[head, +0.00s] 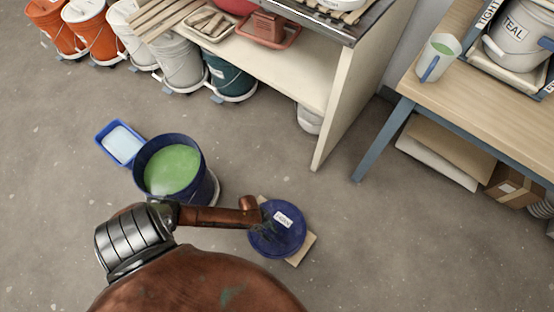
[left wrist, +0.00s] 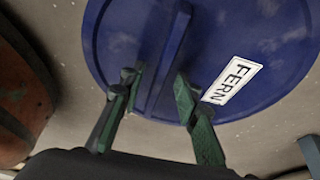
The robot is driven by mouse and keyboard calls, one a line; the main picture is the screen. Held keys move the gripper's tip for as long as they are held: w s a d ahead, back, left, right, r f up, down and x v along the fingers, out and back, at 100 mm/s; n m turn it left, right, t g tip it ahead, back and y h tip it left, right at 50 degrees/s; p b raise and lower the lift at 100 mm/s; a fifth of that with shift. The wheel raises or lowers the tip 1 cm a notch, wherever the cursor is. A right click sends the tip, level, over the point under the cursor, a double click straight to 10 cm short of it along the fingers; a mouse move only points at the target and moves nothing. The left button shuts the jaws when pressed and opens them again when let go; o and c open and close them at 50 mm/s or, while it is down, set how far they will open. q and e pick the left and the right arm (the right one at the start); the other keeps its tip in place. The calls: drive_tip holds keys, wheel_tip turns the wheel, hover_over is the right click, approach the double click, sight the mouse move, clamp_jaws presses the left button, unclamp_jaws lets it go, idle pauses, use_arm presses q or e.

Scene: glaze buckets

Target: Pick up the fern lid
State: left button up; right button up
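The fern lid (head: 285,241) is a round dark blue disc with a white label, lying on a wooden board on the floor. In the left wrist view the lid (left wrist: 260,40) fills the upper part, its label reading FERN, with a raised straight bar (left wrist: 168,55) across it. My left gripper (head: 262,222) is over the lid's left side. In the left wrist view its two green fingers (left wrist: 155,98) are apart, one on each side of the bar's near end, with gaps visible. I cannot tell whether the fingertips touch the lid. My right gripper is not in view.
A dark blue bucket of green glaze (head: 172,168) stands left of the lid, with a blue tray (head: 122,142) beyond it. The wooden board (head: 303,249) shows under the lid. Several buckets and a shelf unit (head: 345,105) stand behind; a table (head: 480,105) is at right. Floor at right is clear.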

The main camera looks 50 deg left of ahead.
use_arm(q)
drive_tip(key=shift+f, duration=0.15)
drive_tip(key=shift+c, duration=0.5)
clamp_jaws()
